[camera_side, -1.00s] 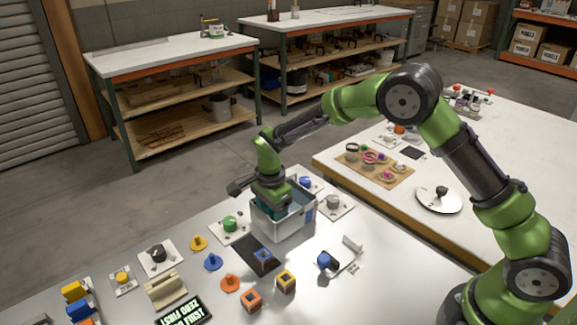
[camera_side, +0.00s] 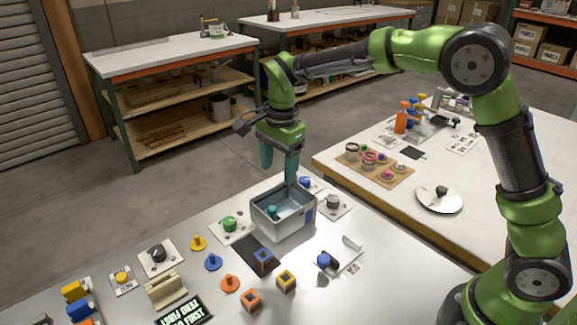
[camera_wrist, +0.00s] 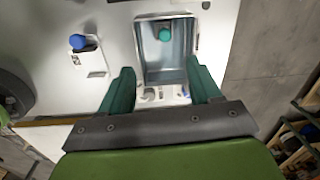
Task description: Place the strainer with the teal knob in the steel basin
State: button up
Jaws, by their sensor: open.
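The steel basin (camera_side: 283,212) is an open grey box on the white table. The teal knob of the strainer (camera_side: 272,212) shows inside it, near the basin's left wall in the side view. In the wrist view the teal knob (camera_wrist: 165,34) is inside the basin (camera_wrist: 144,45), toward its far end; the strainer's disc is hard to make out. My gripper (camera_side: 279,172) is above the basin, apart from it and from the strainer. Its two teal fingers also show wide apart in the wrist view (camera_wrist: 163,88), with nothing between them.
Orange (camera_side: 230,283), blue (camera_side: 213,262) and yellow (camera_side: 198,243) knobbed discs stand left of the basin. A green-knobbed plate (camera_side: 230,225) and a white-plated grey knob (camera_side: 334,203) flank it closely. Small blocks and a blue-knobbed fixture (camera_side: 324,262) lie in front.

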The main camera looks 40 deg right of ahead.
jog(key=s+d+r+n+t+y, duration=0.1)
jog(key=s+d+r+n+t, duration=0.15)
jog(key=s+r, duration=0.3)
jog(key=s+d+r+n+t, duration=0.1)
jog(key=s+d+r+n, duration=0.1)
jog(key=s+r+n, duration=0.3)
jog(key=s+d+f+n+t, duration=0.2)
jog(key=s+n, duration=0.3)
jog(key=s, duration=0.7)
jog(key=shift+s+d+f+t+y, duration=0.15)
jog(key=shift+s+d+t+y, duration=0.2)
jog(key=shift+t, duration=0.3)
